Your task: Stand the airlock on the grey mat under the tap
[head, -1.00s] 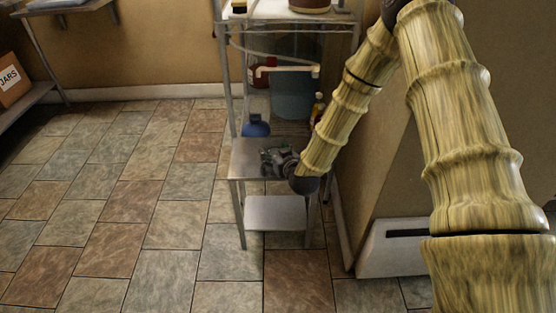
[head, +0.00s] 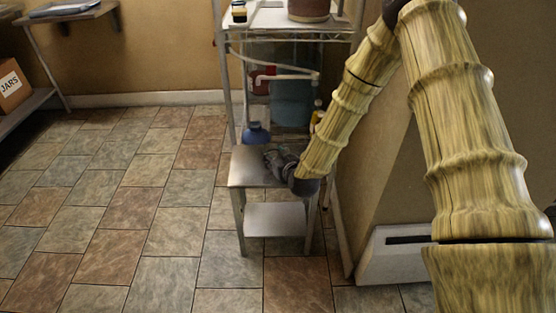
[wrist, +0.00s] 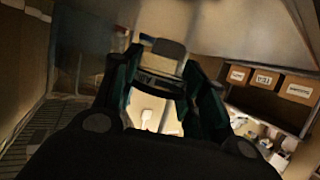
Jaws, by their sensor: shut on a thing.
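In the head view my gripper (head: 274,156) is at the end of my arm, over the small metal stand (head: 243,172). In the wrist view the gripper (wrist: 160,62) is shut on a small pale thing, which I take to be the airlock (wrist: 163,47). Its full shape is hidden by the fingers, and it does not show clearly in the head view. A white pipe-like piece (head: 291,76), perhaps the tap, runs across the shelving behind the stand. I cannot make out a grey mat.
A blue vessel (head: 256,133) and a blue-green bucket (head: 291,103) stand on the rack behind the gripper. A red container (head: 263,82) and a yellow bottle (head: 317,115) are there too. A white wall unit (head: 395,255) is right of the stand. The tiled floor to the left is clear.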

